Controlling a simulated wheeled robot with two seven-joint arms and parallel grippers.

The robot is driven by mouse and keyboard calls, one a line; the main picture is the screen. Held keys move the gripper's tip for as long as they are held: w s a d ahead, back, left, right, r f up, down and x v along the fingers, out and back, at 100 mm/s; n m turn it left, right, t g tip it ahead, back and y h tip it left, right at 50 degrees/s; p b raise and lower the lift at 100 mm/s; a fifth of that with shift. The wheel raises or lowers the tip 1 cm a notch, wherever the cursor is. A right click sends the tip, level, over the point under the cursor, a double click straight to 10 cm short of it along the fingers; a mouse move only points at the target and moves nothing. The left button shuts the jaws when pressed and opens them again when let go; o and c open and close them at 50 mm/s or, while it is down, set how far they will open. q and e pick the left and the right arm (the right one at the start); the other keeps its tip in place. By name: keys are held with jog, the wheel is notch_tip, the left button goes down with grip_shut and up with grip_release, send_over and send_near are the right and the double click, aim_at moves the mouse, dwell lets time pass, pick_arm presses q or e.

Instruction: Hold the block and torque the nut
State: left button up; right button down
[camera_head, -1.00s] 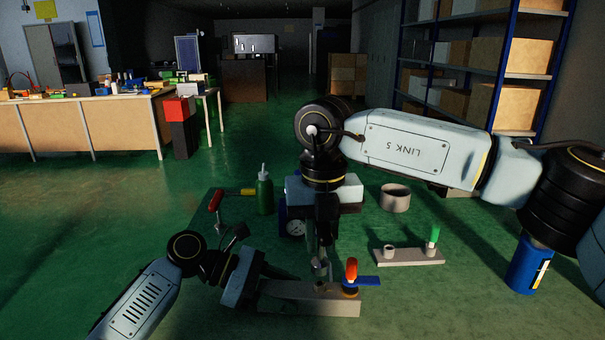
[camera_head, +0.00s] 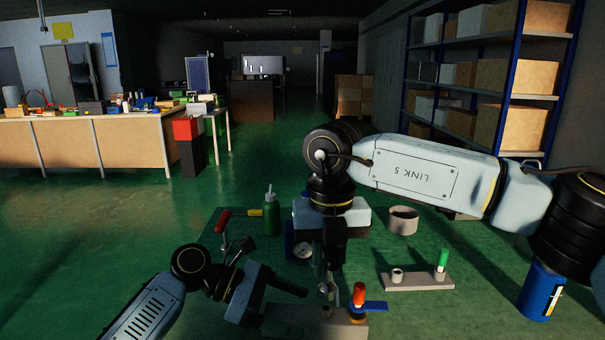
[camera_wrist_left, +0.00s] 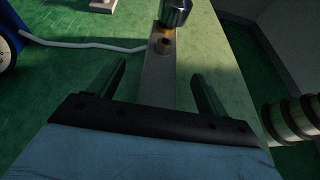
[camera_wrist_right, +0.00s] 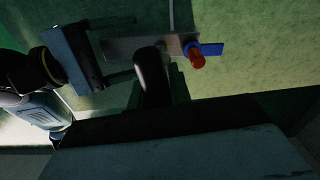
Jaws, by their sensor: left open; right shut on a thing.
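The block (camera_head: 340,324) is a long grey bar at the bottom of the head view. My left gripper (camera_head: 280,303) is open at its left end. In the left wrist view, my left fingers stand on either side of the near part of the block (camera_wrist_left: 157,90), apart from it. My right gripper (camera_head: 331,264) is shut on a dark tool (camera_wrist_right: 152,78) with a shiny round metal end (camera_wrist_left: 175,12). That end is over the block, beside a brass-coloured nut-like piece (camera_wrist_left: 166,31); whether they touch is unclear.
An orange-red knob (camera_head: 359,294) with a blue lever (camera_head: 374,307) stands at the block's right end. A blue can (camera_head: 540,291) is at right.

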pick_arm(q)
jog(key=shift+o, duration=0.4)
jog(key=o, duration=0.4)
jog(key=shift+v, duration=4.05)
